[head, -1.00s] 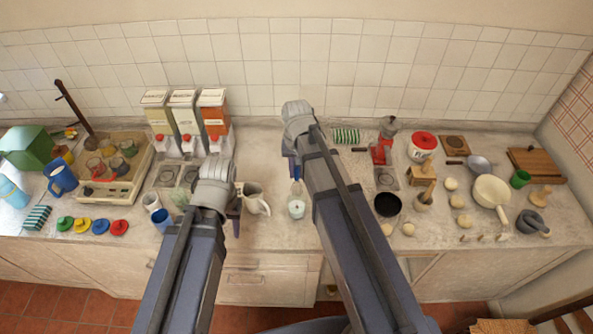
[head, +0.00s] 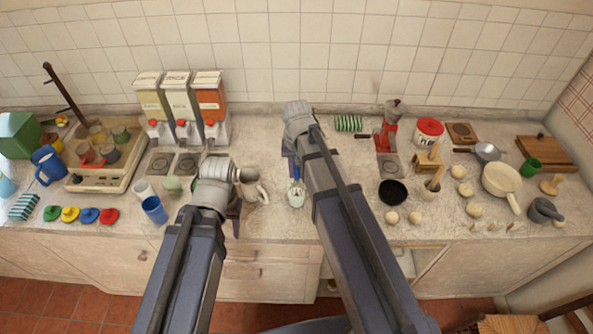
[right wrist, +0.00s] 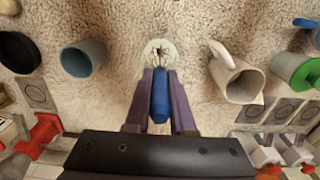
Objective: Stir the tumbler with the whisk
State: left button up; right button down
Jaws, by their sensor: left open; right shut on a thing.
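The whisk (right wrist: 160,95) has a blue handle. My right gripper (right wrist: 161,72) is shut on that handle. The wire end reaches down into the mouth of the pale tumbler (right wrist: 153,50); whether it touches the bottom is hidden. In the head view the tumbler (head: 296,198) stands on the counter just in front of my right gripper (head: 292,172), which is partly covered by its own arm. My left gripper (head: 236,212) is open, near the front of the counter, with a pale jug (head: 252,188) close beside it.
A blue-grey cup (right wrist: 82,60) stands to one side of the tumbler. A black pan (head: 393,192) is right of my right arm.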

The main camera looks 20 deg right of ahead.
jog(key=shift+f+b, duration=1.1)
jog(key=shift+f, duration=0.3)
jog(key=shift+w, duration=0.15)
